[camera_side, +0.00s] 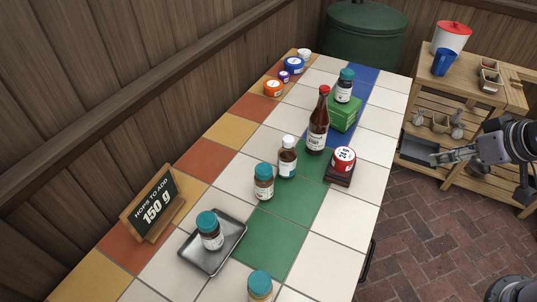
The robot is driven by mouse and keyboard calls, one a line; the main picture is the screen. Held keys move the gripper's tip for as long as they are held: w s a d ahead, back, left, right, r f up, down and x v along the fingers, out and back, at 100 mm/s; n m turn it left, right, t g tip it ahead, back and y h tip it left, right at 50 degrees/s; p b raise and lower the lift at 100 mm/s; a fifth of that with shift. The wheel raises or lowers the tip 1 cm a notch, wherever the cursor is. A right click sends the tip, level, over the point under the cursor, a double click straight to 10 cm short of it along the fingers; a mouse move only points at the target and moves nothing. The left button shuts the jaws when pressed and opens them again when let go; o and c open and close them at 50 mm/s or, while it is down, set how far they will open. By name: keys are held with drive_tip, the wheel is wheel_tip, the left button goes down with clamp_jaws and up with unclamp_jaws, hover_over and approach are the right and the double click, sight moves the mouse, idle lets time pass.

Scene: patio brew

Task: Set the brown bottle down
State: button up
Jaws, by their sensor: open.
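A tall brown bottle (317,138) with a red cap and a pale label stands upright on the tiled table. A smaller brown bottle (287,161) with a white cap stands upright to its left and nearer the camera. I cannot tell which of the two the task means. My gripper (434,158) is open and empty. It is off the table's right edge, well apart from both bottles.
Teal-capped jars (263,183) stand around, one (210,233) on a metal tray (188,248). A green box (343,119) bears another jar (345,87). A red-and-white timer (343,158) sits on a dark block (339,178). A chalkboard sign (153,203) stands left. Right-front white tiles are clear.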

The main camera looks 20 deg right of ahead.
idle(0.3)
drive_tip(key=w+r+m+h, duration=0.1)
drive_tip(key=w+h, duration=0.3)
drive_tip(key=w, duration=0.6)
drive_tip(key=m+t+h, duration=0.5)
drive_tip(key=t+h, duration=0.1)
drive_tip(key=t, duration=0.2)
approach(324, 93)
drive_tip(key=x, duration=0.6)
drive_tip(key=shift+w+d+r, duration=0.1)
drive_tip(key=shift+w+r, duration=0.05)
drive_tip(key=shift+r, duration=0.2)
drive_tip(key=shift+f+x, duration=0.2)
drive_tip(key=shift+x, duration=1.1)
drive_tip(key=shift+f+x, duration=0.2)
drive_tip(key=shift+x, duration=1.1)
clamp_jaws()
